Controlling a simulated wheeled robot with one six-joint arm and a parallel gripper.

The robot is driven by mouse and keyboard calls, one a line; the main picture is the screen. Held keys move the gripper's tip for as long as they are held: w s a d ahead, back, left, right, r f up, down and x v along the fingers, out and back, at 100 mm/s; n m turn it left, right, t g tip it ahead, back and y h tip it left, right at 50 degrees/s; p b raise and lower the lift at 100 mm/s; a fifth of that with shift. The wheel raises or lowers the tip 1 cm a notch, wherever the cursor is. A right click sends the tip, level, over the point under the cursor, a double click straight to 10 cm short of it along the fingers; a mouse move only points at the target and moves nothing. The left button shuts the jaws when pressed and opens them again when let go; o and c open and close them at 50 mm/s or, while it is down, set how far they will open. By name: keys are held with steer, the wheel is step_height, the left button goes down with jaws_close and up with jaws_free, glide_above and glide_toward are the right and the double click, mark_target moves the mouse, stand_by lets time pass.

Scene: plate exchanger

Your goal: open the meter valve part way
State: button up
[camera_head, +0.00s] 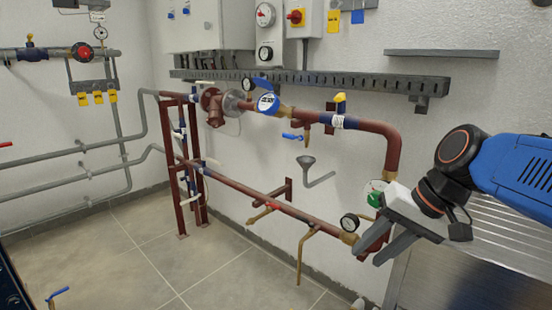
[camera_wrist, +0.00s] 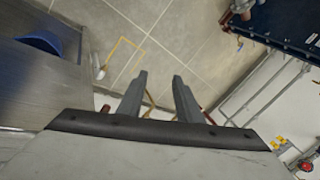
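No label shows which is the meter valve. My gripper (camera_head: 369,258) is at the lower right in the head view, below and right of these valves and apart from them. In the wrist view my gripper (camera_wrist: 160,75) has its two fingers spread with nothing between them, over the floor.
The red pipe loop (camera_head: 394,150) bends down close to my gripper. A metal cabinet (camera_head: 480,270) stands at the lower right. The tiled floor (camera_head: 210,265) is clear at the left.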

steer(key=s+d+f+n+t+h, duration=0.2)
steer(key=s+d+f+h, duration=0.3)
steer(key=s+d+f, duration=0.5)
steer(key=m+t+y, duration=0.7)
steer(key=m+y, duration=0.1)
steer(key=y, duration=0.6)
glide_toward(340, 98)
steer(key=w+d, duration=0.3)
steer(key=d, duration=0.1)
steer(key=x, duration=1.7)
steer(key=shift+a+f, duration=0.2)
steer(key=shift+f, duration=0.25)
steer(key=shift+w, duration=0.1)
jaws_close()
